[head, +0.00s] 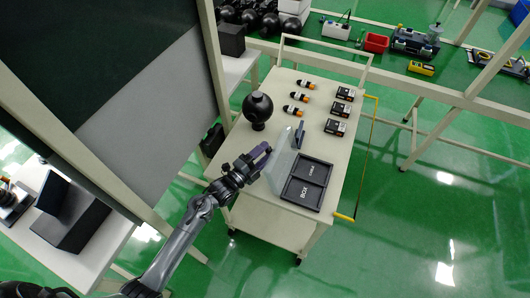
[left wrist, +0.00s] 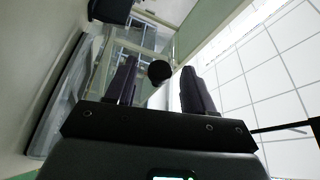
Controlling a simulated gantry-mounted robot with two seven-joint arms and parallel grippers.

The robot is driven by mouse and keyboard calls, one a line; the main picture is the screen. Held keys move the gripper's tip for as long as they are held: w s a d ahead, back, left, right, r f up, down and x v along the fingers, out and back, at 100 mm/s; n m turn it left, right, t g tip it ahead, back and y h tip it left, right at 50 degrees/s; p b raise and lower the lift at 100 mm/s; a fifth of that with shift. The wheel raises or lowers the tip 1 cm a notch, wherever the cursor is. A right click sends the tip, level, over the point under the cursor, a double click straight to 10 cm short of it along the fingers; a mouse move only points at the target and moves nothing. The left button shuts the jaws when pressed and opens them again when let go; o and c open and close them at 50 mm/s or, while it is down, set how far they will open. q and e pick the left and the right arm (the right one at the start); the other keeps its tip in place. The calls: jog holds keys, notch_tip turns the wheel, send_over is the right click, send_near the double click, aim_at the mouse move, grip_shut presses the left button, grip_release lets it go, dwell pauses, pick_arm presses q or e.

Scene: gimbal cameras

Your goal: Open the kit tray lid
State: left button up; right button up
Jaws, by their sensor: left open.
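The kit tray (head: 318,171) lies at the near end of the cart, with black compartments marked CABLE and BOX facing up uncovered. Its pale grey lid (head: 282,160) stands raised and tilted along the tray's left side. A small dark upright piece (head: 300,135) is at the lid's far end. My left gripper (head: 262,158) is open just left of the lid; I cannot tell whether it touches it. In the left wrist view the open fingers (left wrist: 159,72) hold nothing between them, and a grey panel, likely the lid, (left wrist: 62,110) is at the left. My right gripper is out of view.
A black ball-shaped gimbal camera (head: 257,108) stands on the cart beyond my left gripper. Several small orange-tipped items (head: 296,109) and black boxes (head: 339,110) lie farther back. A large board (head: 150,60) stands at the left. A yellow rail (head: 369,150) runs along the cart's right side.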

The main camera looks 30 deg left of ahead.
pick_arm(q)
jog(key=shift+w+d, duration=0.1)
jog(key=shift+w, duration=0.25)
grip_shut()
